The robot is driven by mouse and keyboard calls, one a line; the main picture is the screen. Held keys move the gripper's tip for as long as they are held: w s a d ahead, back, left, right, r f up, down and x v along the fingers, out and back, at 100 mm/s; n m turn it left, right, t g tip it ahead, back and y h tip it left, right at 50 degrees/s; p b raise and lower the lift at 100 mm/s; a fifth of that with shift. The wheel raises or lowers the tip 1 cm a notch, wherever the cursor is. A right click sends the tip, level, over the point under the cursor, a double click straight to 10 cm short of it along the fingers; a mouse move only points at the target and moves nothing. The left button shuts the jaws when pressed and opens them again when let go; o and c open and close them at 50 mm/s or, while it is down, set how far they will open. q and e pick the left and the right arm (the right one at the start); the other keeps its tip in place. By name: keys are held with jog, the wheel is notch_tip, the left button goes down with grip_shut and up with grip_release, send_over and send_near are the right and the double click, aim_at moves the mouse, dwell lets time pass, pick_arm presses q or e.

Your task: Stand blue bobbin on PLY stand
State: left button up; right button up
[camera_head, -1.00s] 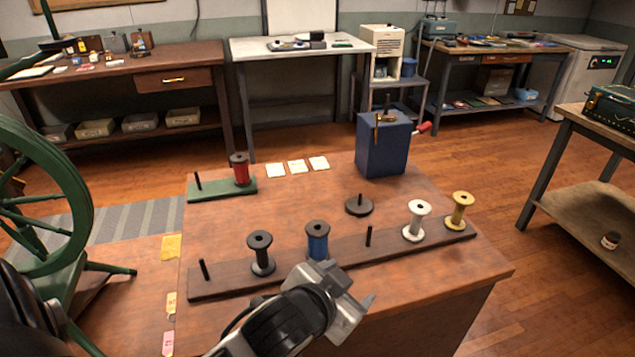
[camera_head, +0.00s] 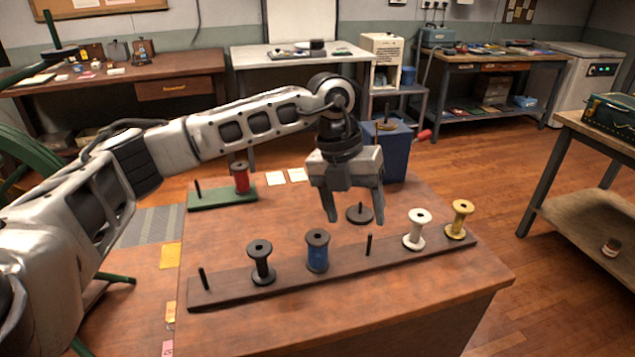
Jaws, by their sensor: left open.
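The blue bobbin (camera_head: 317,252) stands upright on the long dark rack (camera_head: 340,262), between a black bobbin (camera_head: 261,263) and a bare peg (camera_head: 368,245). A green stand (camera_head: 222,201) at the table's back left has a bare peg (camera_head: 198,189) on its left and a red bobbin (camera_head: 240,178) on its right. A small round black stand (camera_head: 360,214) with one peg sits behind the rack. I cannot read a PLY label on either stand. My left gripper (camera_head: 353,221) is open and empty, fingers pointing down, above and behind the blue bobbin. My right gripper is out of view.
A white bobbin (camera_head: 417,230) and a yellow bobbin (camera_head: 460,219) stand at the rack's right end. A bare peg (camera_head: 203,279) is at its left end. A blue box (camera_head: 397,150) with a red handle stands at the back. The table's front strip is clear.

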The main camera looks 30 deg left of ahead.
aim_at(318, 231)
pick_arm(q)
jog(key=a+r+n+y, duration=0.2)
jog(key=a+y, duration=0.1)
jog(key=a, duration=0.4)
notch_tip(318, 231, down, 9)
jog(key=b, duration=0.6)
jog(key=shift+a+r+b, duration=0.1)
jog(key=shift+b, duration=0.3)
jog(key=shift+f+b, duration=0.55)
jog(key=shift+f, duration=0.4)
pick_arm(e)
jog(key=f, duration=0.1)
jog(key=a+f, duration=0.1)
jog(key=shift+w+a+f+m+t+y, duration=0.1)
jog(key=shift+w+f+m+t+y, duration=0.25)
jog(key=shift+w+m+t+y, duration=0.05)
pick_arm(q)
jog(key=shift+c, duration=0.3)
jog(key=c, duration=0.6)
jog(key=shift+o, duration=0.2)
